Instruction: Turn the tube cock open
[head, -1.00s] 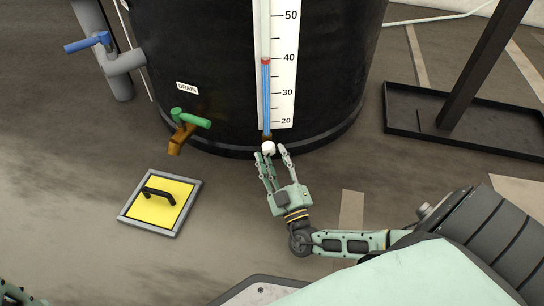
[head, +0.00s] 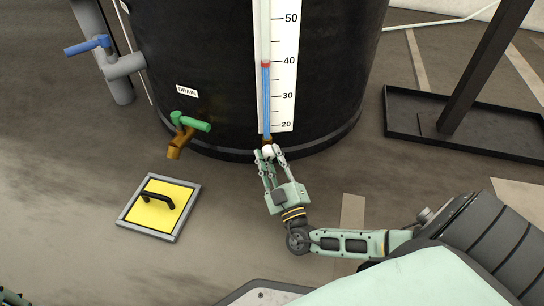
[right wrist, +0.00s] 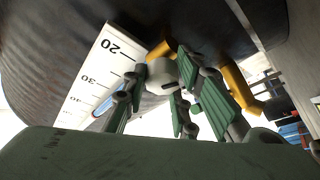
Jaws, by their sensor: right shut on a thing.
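The tube cock's white knob (head: 268,152) sits at the foot of the level tube (head: 266,100), low on the black tank's front. In the right wrist view the knob (right wrist: 162,73) has a dark slot mark and a brass fitting behind it. My right gripper (head: 270,154) is shut on the knob, with fingers on both sides of it. The fingers hide part of the knob and its fitting. Only a sliver of my left arm's end (head: 12,298) shows in the bottom left corner of the head view; its jaws cannot be made out.
A brass drain tap (head: 181,138) with a green handle is left of the tube. A blue-handled valve (head: 88,45) is on a grey pipe farther left. A yellow hatch (head: 158,205) lies on the floor. A black stand base (head: 470,128) is right of the tank.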

